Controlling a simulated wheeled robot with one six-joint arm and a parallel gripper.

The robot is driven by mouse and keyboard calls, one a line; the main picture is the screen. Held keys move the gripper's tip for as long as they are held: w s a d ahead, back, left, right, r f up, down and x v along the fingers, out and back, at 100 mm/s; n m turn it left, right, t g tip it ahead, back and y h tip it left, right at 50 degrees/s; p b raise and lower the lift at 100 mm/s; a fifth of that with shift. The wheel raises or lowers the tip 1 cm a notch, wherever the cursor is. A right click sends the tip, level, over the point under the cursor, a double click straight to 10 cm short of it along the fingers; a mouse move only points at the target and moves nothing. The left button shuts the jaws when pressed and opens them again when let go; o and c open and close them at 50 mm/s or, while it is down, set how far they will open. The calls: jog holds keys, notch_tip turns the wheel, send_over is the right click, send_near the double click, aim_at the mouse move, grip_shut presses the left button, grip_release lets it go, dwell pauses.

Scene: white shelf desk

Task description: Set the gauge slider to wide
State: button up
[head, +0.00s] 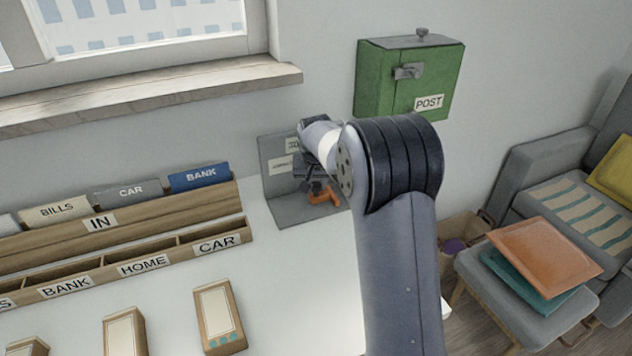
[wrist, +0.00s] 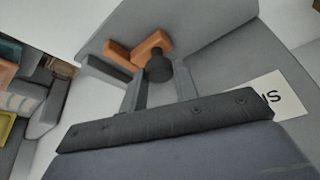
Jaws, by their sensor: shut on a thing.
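The gauge is a grey L-shaped stand (head: 280,192) at the right end of the white desk, with small white labels on its upright plate. Its orange slider piece (head: 326,195) shows low in front of the plate. In the wrist view the orange piece (wrist: 150,44) has a black knob (wrist: 158,67) beside it. My gripper (head: 314,183) reaches in from the right, and in the wrist view its two fingers (wrist: 158,82) are shut on the knob. My arm hides part of the plate and labels. Which setting the slider stands at cannot be read.
A wooden sorter (head: 120,227) with IN, BANK, HOME and CAR labels stands left of the gauge. Several boxes (head: 219,318) lie in front of it. A green POST box (head: 385,82) hangs on the wall above. The desk (head: 300,280) is clear before the gauge.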

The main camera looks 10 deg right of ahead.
grip_shut()
jog(key=shift+a, duration=0.15)
jog(key=a, duration=0.3)
jog(key=s+a, duration=0.1)
jog(key=a, duration=0.2)
jog(key=shift+s, duration=0.1)
jog(key=shift+d, duration=0.1)
jog(key=o, duration=0.6)
grip_release()
